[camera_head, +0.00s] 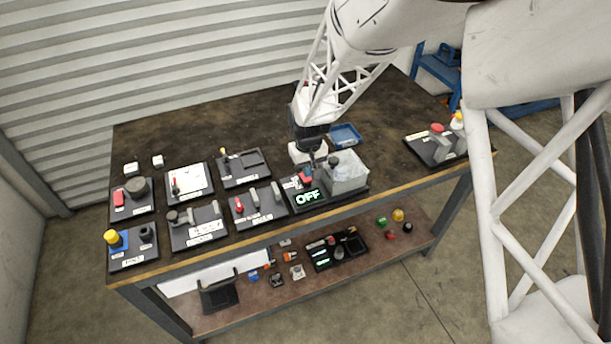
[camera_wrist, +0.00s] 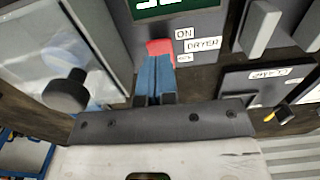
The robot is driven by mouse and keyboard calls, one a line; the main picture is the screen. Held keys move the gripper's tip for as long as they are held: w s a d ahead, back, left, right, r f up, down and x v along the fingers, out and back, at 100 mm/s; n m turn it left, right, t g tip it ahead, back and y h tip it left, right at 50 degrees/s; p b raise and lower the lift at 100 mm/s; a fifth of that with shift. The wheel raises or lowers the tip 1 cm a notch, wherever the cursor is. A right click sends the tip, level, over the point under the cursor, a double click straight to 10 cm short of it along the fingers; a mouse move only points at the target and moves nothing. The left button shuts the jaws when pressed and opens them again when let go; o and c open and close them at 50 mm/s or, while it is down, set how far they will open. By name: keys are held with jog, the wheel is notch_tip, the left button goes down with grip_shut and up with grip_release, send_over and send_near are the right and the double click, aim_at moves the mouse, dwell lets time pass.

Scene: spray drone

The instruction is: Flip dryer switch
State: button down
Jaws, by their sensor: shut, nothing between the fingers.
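The dryer is a dark unit with a lit display reading OFF (camera_head: 308,198) and a clear box (camera_head: 348,172) beside it. Its red switch (camera_head: 306,178) is near the display; it also shows in the wrist view (camera_wrist: 158,46), beside labels ON and DRYER (camera_wrist: 203,44). My gripper (camera_head: 311,166) is over the dryer's back edge. In the wrist view its blue fingers (camera_wrist: 155,63) are together and empty, with the tips at the red switch and partly covering it. I cannot tell whether they touch it.
A black knob (camera_wrist: 68,92) sits by the clear box, close to my fingers. A blue tray (camera_head: 345,135) lies behind the dryer. Several switch panels stand to the left, including one with a red-tipped lever (camera_head: 239,206). The table's back right (camera_head: 400,110) is clear.

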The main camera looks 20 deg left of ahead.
jog(key=shift+f, duration=1.25)
dwell(1.1)
jog(key=shift+r, duration=3.55)
